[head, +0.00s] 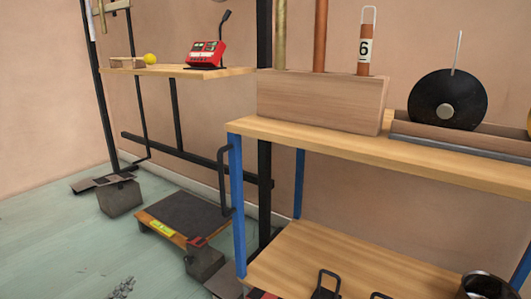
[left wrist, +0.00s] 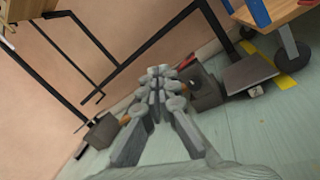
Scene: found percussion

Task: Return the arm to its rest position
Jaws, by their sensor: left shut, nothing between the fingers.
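My left gripper (head: 122,288) shows only as a small grey tip at the bottom edge of the head view, low over the greenish floor. In the left wrist view my left gripper (left wrist: 160,78) points away with its fingers together, shut and empty. It is apart from the shelves and stands. The rest of the left arm is out of the head view. My right gripper is in neither view.
A blue-legged wooden cart (head: 330,140) fills the right, bearing a wooden block (head: 320,103) with tubes and a black disc (head: 447,98). A wall shelf (head: 190,72) holds a red device (head: 205,53). A low dark platform (head: 185,215) stands on the floor. Open floor (head: 50,240) lies left.

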